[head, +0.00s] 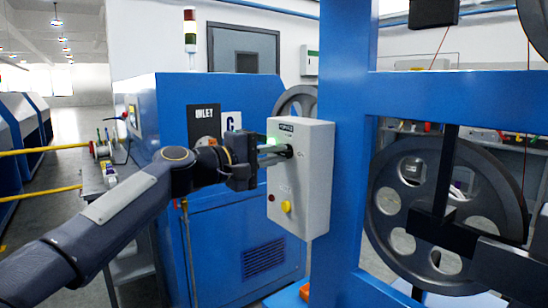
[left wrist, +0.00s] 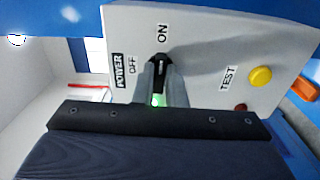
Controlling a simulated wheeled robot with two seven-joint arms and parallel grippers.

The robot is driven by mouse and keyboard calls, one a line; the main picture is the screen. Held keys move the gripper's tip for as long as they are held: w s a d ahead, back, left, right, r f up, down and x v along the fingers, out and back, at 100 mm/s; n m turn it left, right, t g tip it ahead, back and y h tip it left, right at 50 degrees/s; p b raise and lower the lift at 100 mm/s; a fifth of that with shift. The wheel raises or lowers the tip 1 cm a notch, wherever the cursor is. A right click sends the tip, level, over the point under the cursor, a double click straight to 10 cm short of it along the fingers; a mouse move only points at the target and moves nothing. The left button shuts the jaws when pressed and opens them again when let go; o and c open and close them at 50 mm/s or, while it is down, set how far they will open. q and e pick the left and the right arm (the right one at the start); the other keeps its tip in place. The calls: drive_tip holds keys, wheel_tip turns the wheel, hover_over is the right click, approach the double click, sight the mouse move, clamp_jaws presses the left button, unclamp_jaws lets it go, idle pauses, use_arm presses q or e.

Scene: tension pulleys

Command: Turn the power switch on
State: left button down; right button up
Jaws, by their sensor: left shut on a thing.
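The power switch is a black knob (left wrist: 161,66) on a white control box (head: 312,200), below the POWER label in the head view. In the left wrist view its pointed end is turned toward the ON label (left wrist: 162,33), with OFF (left wrist: 132,65) to the left. My left gripper (head: 268,156) reaches in from the left and is shut on the knob; its fingers show on both sides of it in the left wrist view (left wrist: 160,88). A green lamp (left wrist: 157,100) glows beside the knob, partly between the fingers. My right gripper (head: 448,222) is dark and unclear before the wheel.
The box also carries a yellow button (left wrist: 260,77) marked TEST and a small red part (left wrist: 241,107). A blue post (head: 342,110) stands right of the box. A large grey wheel (head: 385,205) is at the right, and a blue cabinet (head: 255,225) stands behind.

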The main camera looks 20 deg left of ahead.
use_arm(q)
drive_tip(key=shift+f, duration=0.1)
drive_tip(key=c, duration=1.5)
unclamp_jaws()
drive_tip(key=b+v, duration=0.1)
drive_tip(key=v, duration=0.6)
drive_tip(key=shift+s+a, duration=0.25)
drive_tip(key=shift+s, duration=0.1)
drive_tip(key=s+f+m+g+y, duration=0.2)
drive_tip(key=s+f+m+g, duration=0.1)
drive_tip(key=s+f, duration=0.85)
drive_tip(key=s+d+f+m+g+y, duration=0.1)
drive_tip(key=s+f+m+g+y, duration=0.2)
drive_tip(key=s+f, duration=0.8)
drive_tip(key=s+f+m+g+y, duration=0.25)
drive_tip(key=s+f, duration=0.35)
drive_tip(key=f, duration=1)
wheel_tip(320, 180, up, 13)
drive_tip(key=p, duration=1.2)
drive_tip(key=shift+s+d+r+p, duration=0.1)
drive_tip(key=shift+d+r+p, duration=0.1)
drive_tip(key=shift+p, duration=0.15)
